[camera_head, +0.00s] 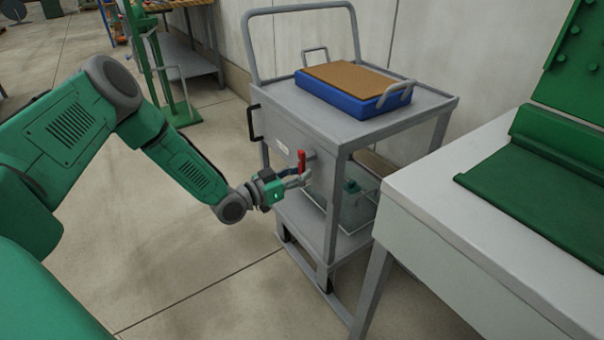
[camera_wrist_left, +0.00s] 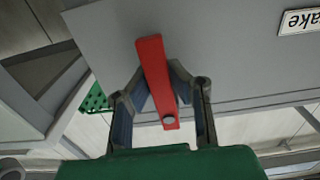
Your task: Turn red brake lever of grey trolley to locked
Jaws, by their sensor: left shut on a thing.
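The grey trolley (camera_head: 335,130) stands in the middle of the head view, and its grey panel also shows in the left wrist view (camera_wrist_left: 225,50). The red brake lever (camera_head: 301,161) is on the trolley's front panel and points roughly upright in the head view. In the left wrist view the red lever (camera_wrist_left: 155,75) sits between the two fingers, slightly tilted. My left gripper (camera_head: 300,179) is at the lever, and its fingers (camera_wrist_left: 160,88) are shut on it. Part of the lever is hidden by the fingers in the head view. My right gripper is not in view.
A blue tray (camera_head: 345,102) with a brown top lies on the trolley. A clear bin (camera_head: 352,207) sits on its lower shelf. A white table (camera_head: 470,215) with a green stand (camera_head: 540,170) is close on the right. Open floor (camera_head: 190,270) lies left of the trolley.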

